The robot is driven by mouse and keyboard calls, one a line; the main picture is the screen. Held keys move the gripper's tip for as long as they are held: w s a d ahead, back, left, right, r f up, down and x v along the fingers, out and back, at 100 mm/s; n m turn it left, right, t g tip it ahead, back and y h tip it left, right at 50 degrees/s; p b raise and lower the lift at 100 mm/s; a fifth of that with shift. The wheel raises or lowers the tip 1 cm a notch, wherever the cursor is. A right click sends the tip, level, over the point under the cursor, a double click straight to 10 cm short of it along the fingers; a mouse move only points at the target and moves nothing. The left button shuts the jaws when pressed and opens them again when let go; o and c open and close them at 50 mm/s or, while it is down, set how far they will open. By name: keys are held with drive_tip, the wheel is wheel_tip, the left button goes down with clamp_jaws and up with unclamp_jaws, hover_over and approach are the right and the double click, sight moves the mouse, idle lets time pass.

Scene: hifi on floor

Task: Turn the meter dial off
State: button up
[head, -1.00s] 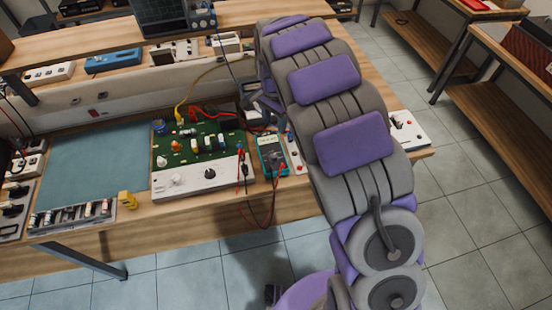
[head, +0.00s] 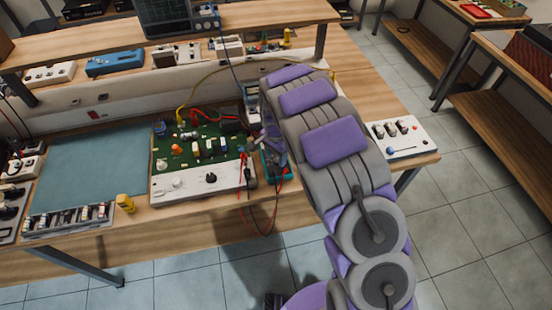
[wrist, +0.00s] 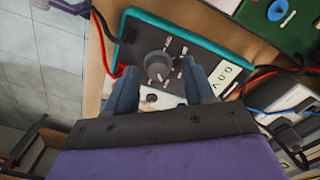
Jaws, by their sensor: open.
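The meter (wrist: 150,33) has a teal case with a dark face, and lies on the bench in the wrist view. Its round grey dial (wrist: 158,66) sits in the middle of the face, with small white marks around it. A pale display (wrist: 225,75) is to its right. My gripper (wrist: 158,82) is open, its two fingers on either side of the dial's lower edge; I cannot tell whether they touch it. In the head view the meter (head: 278,163) is mostly hidden behind my arm, and my gripper (head: 266,140) is only partly seen there.
Red and black leads (head: 268,215) hang over the bench's front edge beside the meter. A green circuit board (head: 205,145) with a white control panel (head: 195,183) is to the left. A white box with knobs (head: 398,138) is at the right. A yellow object (head: 126,202) stands at the front edge.

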drive_tip(key=shift+f, duration=0.55)
drive_tip(key=shift+d, duration=0.1)
drive_tip(key=shift+d, duration=0.1)
drive_tip(key=shift+c, duration=0.5)
clamp_jaws()
